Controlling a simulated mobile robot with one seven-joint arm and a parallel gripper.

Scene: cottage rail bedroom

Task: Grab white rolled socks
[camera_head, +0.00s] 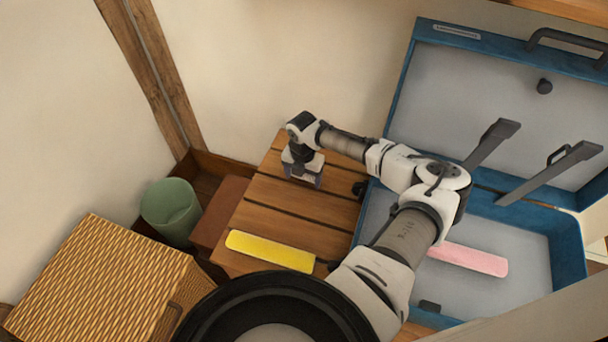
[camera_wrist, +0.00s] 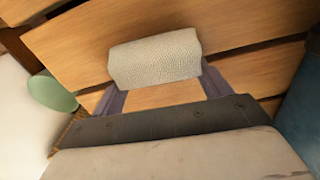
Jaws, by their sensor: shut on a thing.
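The white rolled socks (camera_wrist: 155,60) show in the wrist view as a pale, knitted roll lying across the space between my fingertips. My gripper (camera_wrist: 160,85) has one finger at each end of the roll and is shut on it. In the head view my gripper (camera_head: 303,181) points down over the far left part of the slatted wooden surface (camera_head: 285,215). The socks are hidden there behind the gripper and wrist. I cannot tell whether they touch the slats.
A yellow bar-shaped item (camera_head: 270,251) lies on the slats' near edge. An open blue suitcase (camera_head: 570,255) with a pink item (camera_head: 468,259) inside is at right. A green bin (camera_head: 171,208), a brown box (camera_head: 217,213) and a wicker basket (camera_head: 100,280) stand at left.

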